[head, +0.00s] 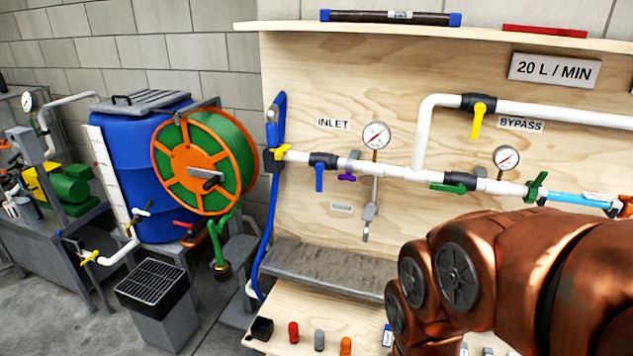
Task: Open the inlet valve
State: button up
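The INLET label (333,124) is on the plywood panel above a white horizontal pipe. Below it is a dark valve body with a blue lever handle (319,178). The blue handle hangs straight down, across the line of the pipe. To its left, where the blue hose joins the pipe, is a yellow handle (281,152). A small purple handle (347,177) is just to the right of the blue one. My copper-coloured arm fills the lower right of the head view, apart from the blue handle in the picture. My gripper is not in view.
A pressure gauge (376,135) stands above the pipe. The bypass valve's yellow handle (477,121) and a green handle (447,187) are further right. A grey ledge (325,268) juts out below the pipe. Several small coloured items stand on the lower shelf. A hose reel (190,170) is at left.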

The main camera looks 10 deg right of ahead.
aim_at(319, 167)
jog(key=k, duration=0.45)
jog(key=z, duration=0.65)
jog(key=i, duration=0.85)
jog(key=u, duration=2.55)
